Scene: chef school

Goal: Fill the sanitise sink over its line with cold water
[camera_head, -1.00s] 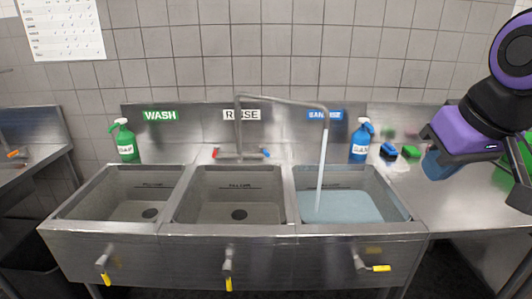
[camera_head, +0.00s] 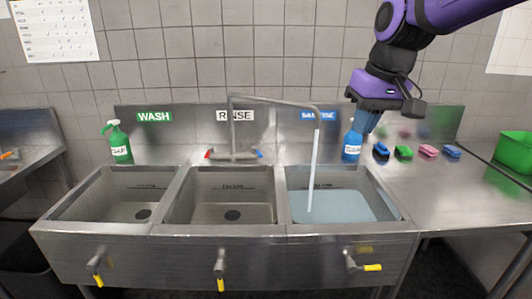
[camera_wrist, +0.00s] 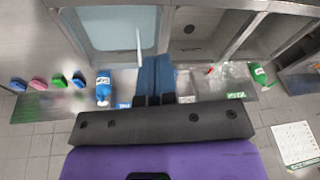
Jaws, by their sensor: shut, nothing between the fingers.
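The sanitise sink (camera_head: 400,222) is the right basin, under the blue sign (camera_head: 319,115), and holds pale blue water (camera_head: 345,206). The swivel spout (camera_head: 275,99) reaches over it, and a stream (camera_head: 313,165) runs into the water. I cannot tell clearly how the water stands against its fill line. The blue cold tap (camera_head: 260,154) and red hot tap (camera_head: 207,154) sit at the spout's base. My gripper (camera_head: 364,128) is shut and empty, raised at the blue spray bottle (camera_head: 352,146), partly overlapping it. In the wrist view its blue fingers (camera_wrist: 155,64) are together.
The rinse (camera_head: 200,208) and wash (camera_head: 100,208) basins look empty. The sanitise drain lever (camera_head: 372,267) lies sideways; the rinse lever (camera_head: 220,284) and wash lever (camera_head: 98,279) hang down. A green bottle (camera_head: 120,146) stands left; several sponges (camera_head: 428,150) lie right. The right counter's front is clear.

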